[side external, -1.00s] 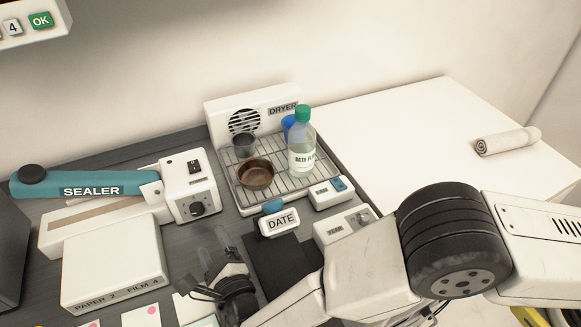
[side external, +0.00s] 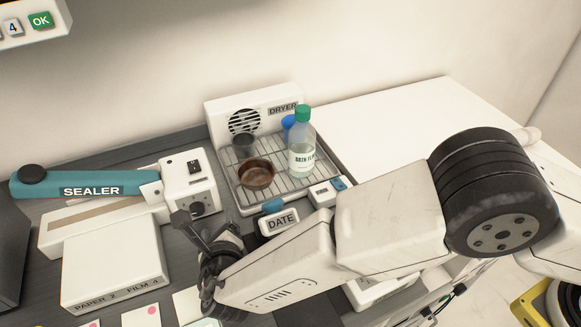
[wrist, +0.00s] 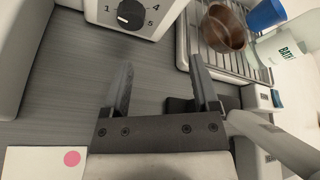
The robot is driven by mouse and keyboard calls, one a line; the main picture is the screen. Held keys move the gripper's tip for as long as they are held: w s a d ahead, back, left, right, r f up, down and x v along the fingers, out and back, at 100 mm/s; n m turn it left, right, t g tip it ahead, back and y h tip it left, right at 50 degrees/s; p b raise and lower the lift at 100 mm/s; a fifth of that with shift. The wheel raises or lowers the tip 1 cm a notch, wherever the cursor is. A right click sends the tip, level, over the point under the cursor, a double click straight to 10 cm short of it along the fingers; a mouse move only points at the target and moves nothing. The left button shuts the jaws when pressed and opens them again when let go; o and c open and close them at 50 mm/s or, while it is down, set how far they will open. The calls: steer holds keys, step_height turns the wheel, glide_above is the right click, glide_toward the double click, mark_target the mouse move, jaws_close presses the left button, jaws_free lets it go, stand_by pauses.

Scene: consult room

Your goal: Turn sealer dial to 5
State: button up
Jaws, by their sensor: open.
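The white sealer control box (side external: 186,178) stands at the right end of the sealer with its teal arm (side external: 95,184). Its black round dial (side external: 198,208) is on the front face, partly behind my gripper in the side view. In the wrist view the dial (wrist: 131,14) is near the top edge, with numbers 1, 4 and 5 around it; a light mark shows on the knob, but its exact setting is hard to read. My gripper (wrist: 160,72) is open and empty, in front of the dial and apart from it in the wrist view, with its fingers pointing toward the box side.
The dryer rack (side external: 240,195) with a brown bowl (side external: 257,174) and a bath bottle (side external: 301,150) stands right of the dial. A DATE stamp (side external: 279,222) lies near my arm. A paper and film box (side external: 115,258) is at left.

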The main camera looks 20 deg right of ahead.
mark_target(199, 212)
steer(key=shift+w+a+r+m+g, duration=0.1)
steer(key=shift+a+r+m+g, duration=0.05)
steer(key=shift+r+m+g, duration=0.35)
steer(key=shift+w+a+r+m+g, duration=0.1)
steer(key=shift+r+m+g, duration=0.25)
steer(key=shift+m+g, duration=0.25)
steer(key=r+g, duration=0.1)
steer(key=a+r+m+y, duration=0.1)
steer(key=a+r+m+g+y, duration=0.1)
steer(key=shift+s+a+g, duration=0.15)
steer(key=shift+s+g, duration=0.1)
steer(key=shift+g, duration=0.05)
steer(key=shift+x, duration=3.9)
jaws_close()
